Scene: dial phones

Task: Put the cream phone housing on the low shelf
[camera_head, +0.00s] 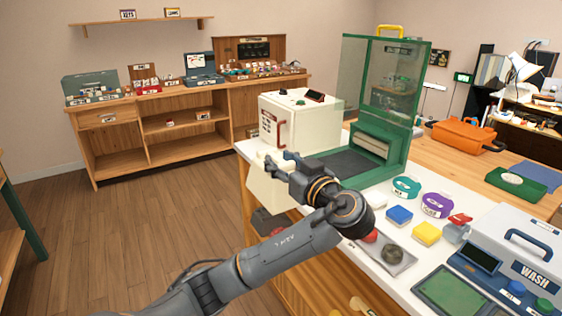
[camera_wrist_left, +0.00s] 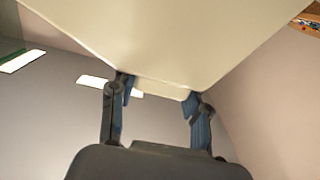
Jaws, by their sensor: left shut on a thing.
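My left gripper (camera_head: 277,164) is shut on a cream piece, the cream phone housing (camera_head: 268,190), beside the white worktop's left edge. In the left wrist view the housing (camera_wrist_left: 165,35) fills the upper middle, with its near edge between the blue-tipped fingers (camera_wrist_left: 158,92). Its far side is out of that frame. A wooden cabinet (camera_head: 139,130) with open shelves stands against the back wall. Its lower open shelf (camera_head: 188,148) looks bare; I cannot tell whether this is the low shelf. My right gripper is not in view.
A cream box with a red handle (camera_head: 300,122) and a green-framed clear booth (camera_head: 385,85) stand on the worktop near my gripper. A high wall shelf (camera_head: 145,21) holds small signs. Wooden floor (camera_head: 150,220) is clear between cabinet and worktop.

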